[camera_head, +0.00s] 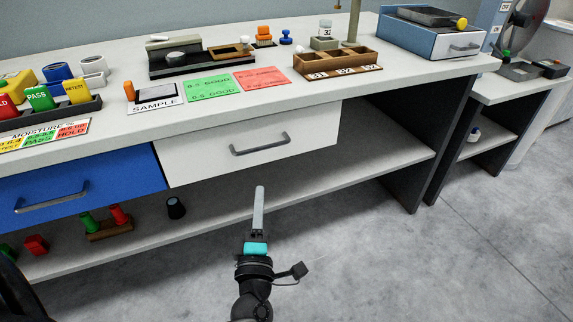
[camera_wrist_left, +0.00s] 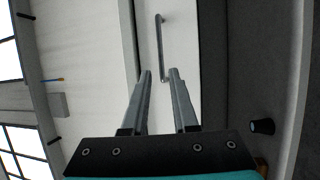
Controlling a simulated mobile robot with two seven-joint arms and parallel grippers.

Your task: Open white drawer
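The white drawer (camera_head: 205,152) is under the bench top, right of the blue drawer, and its front looks flush, so it appears shut. Its grey bar handle (camera_head: 260,144) is on the front. My left gripper (camera_head: 259,190) is in front of and below the handle, apart from it in the head view. In the left wrist view the gripper (camera_wrist_left: 161,74) has its two fingers apart with nothing held. The handle (camera_wrist_left: 160,45) shows just beyond the fingertips, roughly in line with the gap; its near end is close to the tips. My right gripper is not in view.
The blue drawer (camera_head: 75,197) with a handle is to the left. A lower shelf (camera_head: 330,173) carries a dark cup (camera_head: 176,207) and a small rack (camera_head: 108,232). The bench top (camera_head: 430,72) holds trays and cards. The floor (camera_head: 400,265) in front is clear.

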